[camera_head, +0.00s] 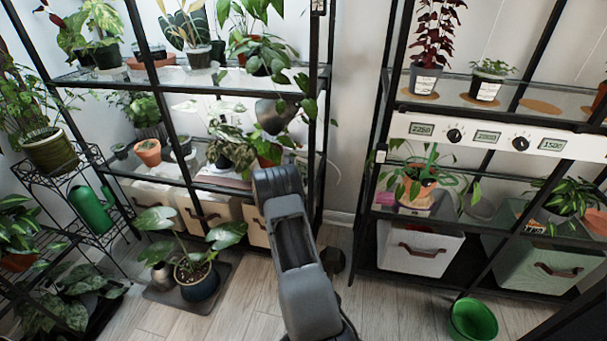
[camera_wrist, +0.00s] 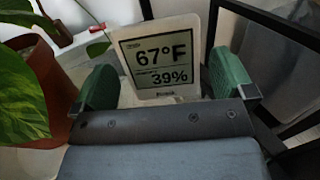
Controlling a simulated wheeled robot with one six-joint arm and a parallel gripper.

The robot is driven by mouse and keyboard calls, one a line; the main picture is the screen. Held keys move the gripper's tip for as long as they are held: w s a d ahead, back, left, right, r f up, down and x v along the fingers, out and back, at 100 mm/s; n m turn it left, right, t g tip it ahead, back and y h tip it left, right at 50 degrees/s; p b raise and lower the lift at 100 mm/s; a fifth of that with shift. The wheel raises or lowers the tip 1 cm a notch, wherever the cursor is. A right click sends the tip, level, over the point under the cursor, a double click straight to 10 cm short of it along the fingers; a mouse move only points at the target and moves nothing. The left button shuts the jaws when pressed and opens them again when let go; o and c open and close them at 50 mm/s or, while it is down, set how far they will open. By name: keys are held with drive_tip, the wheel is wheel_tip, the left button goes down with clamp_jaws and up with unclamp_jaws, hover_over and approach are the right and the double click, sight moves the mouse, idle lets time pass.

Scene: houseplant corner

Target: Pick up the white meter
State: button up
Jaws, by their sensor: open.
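The white meter (camera_wrist: 150,88) stands upright, slightly tilted in the wrist view, its screen facing me and reading 67°F and 39%. My gripper (camera_wrist: 163,80) is open, with one green-padded finger on each side of the meter. The left finger is apart from the meter; the right finger lies close to its right edge, and I cannot tell if it touches. The meter's lower edge is partly hidden behind the gripper's body. In the head view my arm reaches toward the left shelf unit, and I cannot make out the meter there.
A terracotta pot (camera_wrist: 62,100) with large green leaves (camera_wrist: 22,85) stands close on the left in the wrist view. A black shelf bar (camera_wrist: 265,25) runs at the right. In the head view a green bowl (camera_head: 473,319) sits on the floor.

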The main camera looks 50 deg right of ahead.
sight(302, 169)
drive_tip(key=shift+w+d+b, duration=0.15)
drive_tip(key=shift+d+b, duration=0.2)
drive_tip(key=shift+d, duration=1.25)
drive_tip(key=shift+c, duration=0.4)
drive_tip(key=c, duration=0.7)
